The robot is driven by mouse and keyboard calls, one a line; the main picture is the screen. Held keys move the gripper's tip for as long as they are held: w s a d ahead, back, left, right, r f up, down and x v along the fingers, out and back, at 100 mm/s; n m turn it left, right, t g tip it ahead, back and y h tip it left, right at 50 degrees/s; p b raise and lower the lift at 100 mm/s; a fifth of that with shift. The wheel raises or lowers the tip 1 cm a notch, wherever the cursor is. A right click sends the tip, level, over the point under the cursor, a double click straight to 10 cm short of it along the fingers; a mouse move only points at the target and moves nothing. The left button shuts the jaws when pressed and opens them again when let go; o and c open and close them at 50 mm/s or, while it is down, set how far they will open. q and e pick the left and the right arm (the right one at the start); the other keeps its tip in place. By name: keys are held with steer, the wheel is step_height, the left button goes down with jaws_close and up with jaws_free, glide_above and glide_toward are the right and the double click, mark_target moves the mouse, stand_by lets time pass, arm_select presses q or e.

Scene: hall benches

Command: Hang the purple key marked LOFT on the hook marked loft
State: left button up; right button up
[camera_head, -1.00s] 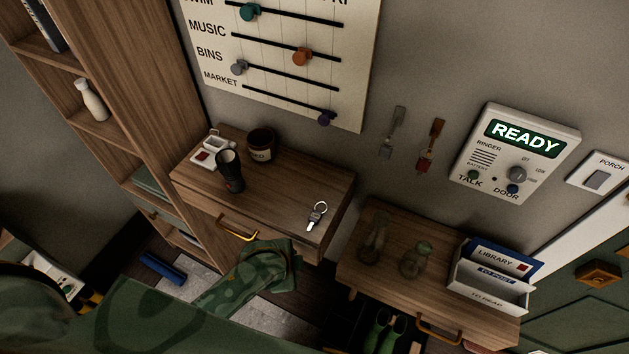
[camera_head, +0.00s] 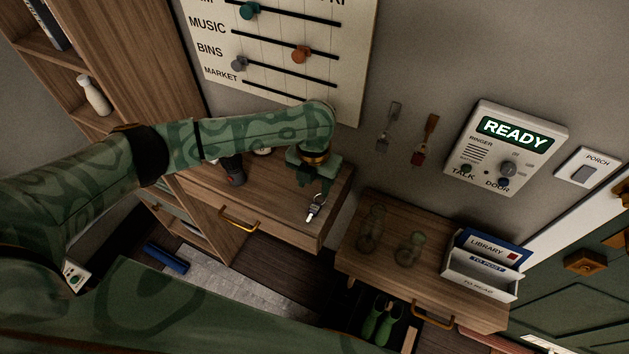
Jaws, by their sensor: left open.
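A small key on a ring (camera_head: 314,211) lies on the top of the left wooden drawer unit (camera_head: 283,218), near its front right corner. It looks grey and dark here, with no clear purple, and I cannot read a mark. My left gripper (camera_head: 321,188) is open and points down just above and behind the ring; I cannot tell whether it touches. Two items hang on the wall, a grey one (camera_head: 388,127) and a red-brown one (camera_head: 425,140); they look like hung keys. No loft label is legible. My right gripper is not in view.
A dark cup (camera_head: 234,171) stands on the left unit, partly behind my arm. The right unit (camera_head: 385,268) holds two glass vessels and a letter rack (camera_head: 482,269). A slider board (camera_head: 290,60) and an intercom panel (camera_head: 513,150) are on the wall.

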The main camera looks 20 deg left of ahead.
mark_target(314, 208)
arm_select(q)
steer(key=shift+f+b, duration=3.4)
steer(key=shift+b, duration=0.4)
steer(key=shift+d+f+b, duration=0.1)
steer(key=shift+f+b, duration=0.45)
steer(key=shift+f, duration=1.05)
jaws_close()
step_height(314, 208, up, 8)
steer(key=p, duration=0.8)
steer(key=shift+r+p, duration=0.15)
steer(key=shift+p, duration=0.15)
